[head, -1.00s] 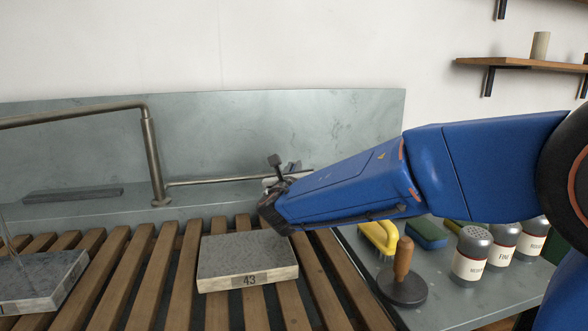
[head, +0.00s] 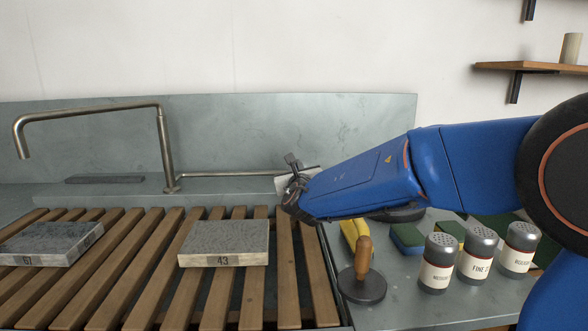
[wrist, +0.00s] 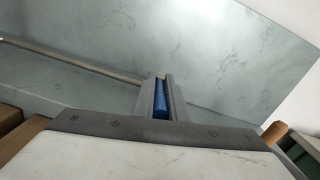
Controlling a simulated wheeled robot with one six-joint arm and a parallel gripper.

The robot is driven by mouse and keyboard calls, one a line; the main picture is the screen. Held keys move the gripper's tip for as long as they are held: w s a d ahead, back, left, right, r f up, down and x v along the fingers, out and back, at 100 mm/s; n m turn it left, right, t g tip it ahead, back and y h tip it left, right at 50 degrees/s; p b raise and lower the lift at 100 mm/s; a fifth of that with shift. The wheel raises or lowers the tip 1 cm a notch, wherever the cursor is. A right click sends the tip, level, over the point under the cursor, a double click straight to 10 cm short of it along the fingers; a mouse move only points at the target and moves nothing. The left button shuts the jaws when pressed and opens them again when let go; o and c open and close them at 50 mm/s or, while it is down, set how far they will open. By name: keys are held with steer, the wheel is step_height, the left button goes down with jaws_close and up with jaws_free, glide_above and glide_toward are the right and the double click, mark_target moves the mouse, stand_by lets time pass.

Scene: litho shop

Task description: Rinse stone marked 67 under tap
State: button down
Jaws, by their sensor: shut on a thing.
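The stone marked 67 (head: 45,243) lies flat on the wooden slats at the left, its left end cut by the picture edge. The tap (head: 165,150) stands behind the slats; its spout (head: 22,143) hangs above that stone, apart from it. No water shows below the spout. My gripper (head: 291,172) is at the right end of the thin pipe (head: 225,174) from the tap's base. In the wrist view its fingers (wrist: 160,96) are shut on a blue handle (wrist: 160,99), mostly hidden between them.
A stone marked 43 (head: 224,243) lies on the slatted rack (head: 140,262). Right of the rack are a wood-handled disc (head: 362,285), a yellow-handled brush (head: 356,240), a sponge (head: 407,238) and labelled shakers (head: 476,255). A grey panel (head: 260,125) stands behind.

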steer(key=shift+r, duration=0.1)
steer(key=c, duration=1.8)
jaws_free()
steer(key=s+d, duration=0.2)
steer(key=s, duration=1.5)
steer(key=shift+s+d, duration=0.1)
